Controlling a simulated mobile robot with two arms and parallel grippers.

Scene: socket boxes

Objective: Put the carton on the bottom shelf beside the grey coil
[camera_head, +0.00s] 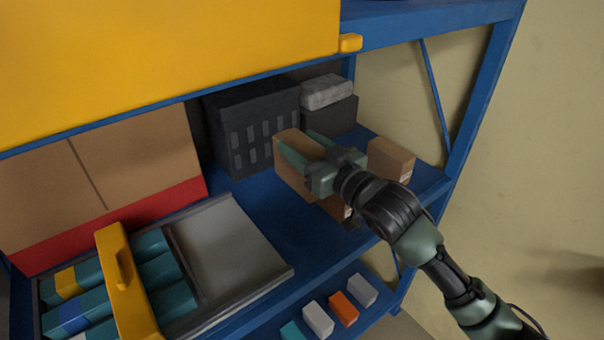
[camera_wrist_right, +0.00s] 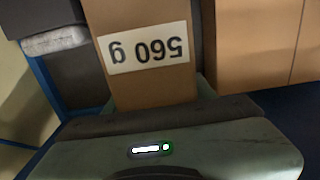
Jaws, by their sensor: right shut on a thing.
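My right gripper (camera_head: 303,148) is shut on a brown carton (camera_head: 290,181) above the middle blue shelf (camera_head: 275,213). In the right wrist view the held carton (camera_wrist_right: 140,75) fills the upper middle and bears a white label reading "560 g", upside down. My right gripper (camera_wrist_right: 155,98) shows at its lower end. I cannot tell whether the carton touches the shelf. The lower shelf (camera_head: 296,303) shows only in part, with small boxes on it. I see no grey coil. My left gripper is not in view.
Another brown carton (camera_head: 391,160) stands right of my gripper; one more is partly hidden beneath it. A dark slotted crate (camera_head: 247,128) and a dark box (camera_head: 331,116) stand behind. A grey tray (camera_head: 228,250) is left. A blue post (camera_head: 478,110) bounds the right.

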